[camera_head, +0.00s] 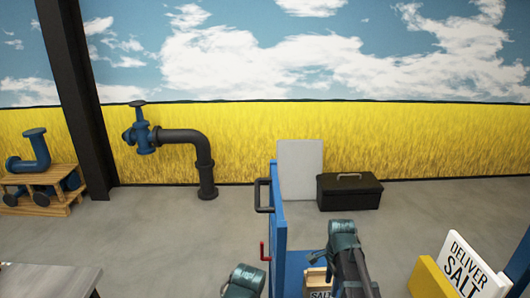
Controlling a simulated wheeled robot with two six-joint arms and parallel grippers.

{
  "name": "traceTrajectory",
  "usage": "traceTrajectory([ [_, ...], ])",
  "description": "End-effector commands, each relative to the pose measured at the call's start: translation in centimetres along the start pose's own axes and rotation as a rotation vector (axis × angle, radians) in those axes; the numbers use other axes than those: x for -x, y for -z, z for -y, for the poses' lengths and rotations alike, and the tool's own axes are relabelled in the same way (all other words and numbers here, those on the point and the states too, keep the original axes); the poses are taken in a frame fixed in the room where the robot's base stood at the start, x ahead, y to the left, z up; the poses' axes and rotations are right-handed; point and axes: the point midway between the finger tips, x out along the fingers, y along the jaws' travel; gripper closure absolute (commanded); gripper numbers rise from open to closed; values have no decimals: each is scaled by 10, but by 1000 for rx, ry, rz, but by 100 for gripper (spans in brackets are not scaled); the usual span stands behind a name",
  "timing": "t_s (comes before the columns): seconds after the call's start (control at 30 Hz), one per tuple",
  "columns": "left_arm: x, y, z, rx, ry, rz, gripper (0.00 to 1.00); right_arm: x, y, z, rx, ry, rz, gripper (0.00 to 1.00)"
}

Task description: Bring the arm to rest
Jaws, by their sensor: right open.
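My right arm (342,232) rises from the bottom edge, right of centre, with a teal-and-dark joint at its top. My right gripper (360,290) is low at the bottom edge, partly cut off, and open. I see nothing held in it. Of my left arm (243,281), only a teal joint shows at the bottom edge. Its gripper is not in view.
A blue upright panel (278,230) with a black handle stands between my arms. A DELIVER SALT sign (465,268) and yellow board (430,280) are at right. Behind are a black toolbox (349,192) and grey board (300,168). A grey tabletop (48,281) is at lower left.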

Motion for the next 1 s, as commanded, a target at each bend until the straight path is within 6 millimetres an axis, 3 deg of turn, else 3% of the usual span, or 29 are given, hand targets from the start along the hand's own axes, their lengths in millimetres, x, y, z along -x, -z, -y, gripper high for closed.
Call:
traceTrajectory([
  [0.27, 5, 0, 0, 0, 0, 0, 50, 5, -31, -17, 233, -10, -10, 50],
  [0.47, 10, 0, 1, 0, 0, 0, 50, 10, -64, -39, 521, -24, -21, 50],
  [0.57, 13, -1, 1, 0, 0, 0, 50, 13, -85, -55, 712, -35, -27, 50],
  [0.8, 23, -1, 2, 0, 0, 0, 50, 24, -143, -111, 1343, -78, -40, 50],
  [1.0, 27, -1, 3, 0, 0, 0, 50, 29, -165, -138, 1680, -107, -43, 50],
])
